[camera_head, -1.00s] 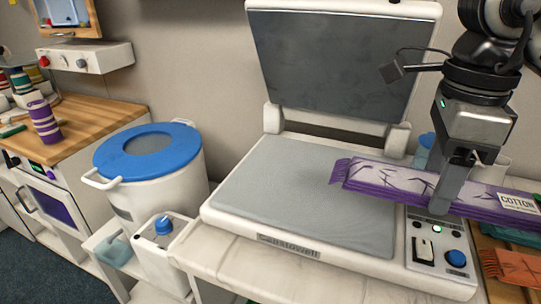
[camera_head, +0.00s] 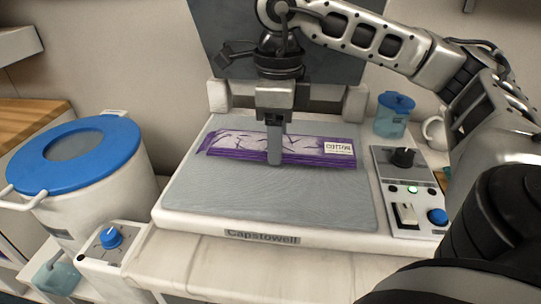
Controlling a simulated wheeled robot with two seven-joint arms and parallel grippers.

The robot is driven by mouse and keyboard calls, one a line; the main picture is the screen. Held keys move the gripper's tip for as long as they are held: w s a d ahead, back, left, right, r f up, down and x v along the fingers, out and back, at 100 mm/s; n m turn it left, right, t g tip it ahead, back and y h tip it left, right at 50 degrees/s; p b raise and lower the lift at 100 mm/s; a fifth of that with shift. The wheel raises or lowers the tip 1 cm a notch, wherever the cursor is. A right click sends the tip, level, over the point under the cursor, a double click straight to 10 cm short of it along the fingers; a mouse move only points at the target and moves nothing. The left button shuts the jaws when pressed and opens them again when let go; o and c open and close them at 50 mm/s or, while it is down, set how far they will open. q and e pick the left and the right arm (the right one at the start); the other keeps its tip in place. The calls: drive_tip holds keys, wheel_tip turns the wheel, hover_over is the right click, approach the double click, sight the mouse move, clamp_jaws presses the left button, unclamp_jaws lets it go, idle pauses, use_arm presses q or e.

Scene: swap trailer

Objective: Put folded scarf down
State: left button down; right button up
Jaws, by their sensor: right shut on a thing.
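The folded scarf (camera_head: 228,144) is purple and white with dark branch lines and a "COTTON" label at its right end. It lies flat, over the grey bed of the open press (camera_head: 270,203); I cannot tell whether it touches the bed. My right gripper (camera_head: 275,150) points down and is shut on the scarf near its middle, one finger showing in front. The far finger is hidden. My left gripper is not in view.
The press's raised lid (camera_head: 215,50) stands behind my right gripper. A control panel (camera_head: 410,200) with knobs, a blue-lidded jar (camera_head: 393,115) and a white mug (camera_head: 434,132) are at right. A blue-lidded white tub (camera_head: 95,200) stands at left. The front of the bed is clear.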

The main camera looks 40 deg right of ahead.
sight(270, 170)
drive_tip(key=shift+w+a+f, duration=0.15)
drive_tip(key=shift+w+f, duration=0.35)
drive_tip(key=shift+f, duration=0.05)
drive_tip(key=shift+w+f, duration=0.2)
drive_tip(key=shift+f, duration=1.55)
drive_tip(key=shift+f, duration=0.1)
drive_tip(key=shift+f+b, duration=0.15)
drive_tip(key=shift+b, duration=0.25)
drive_tip(key=o, duration=1.1)
drive_tip(key=shift+c, duration=0.2)
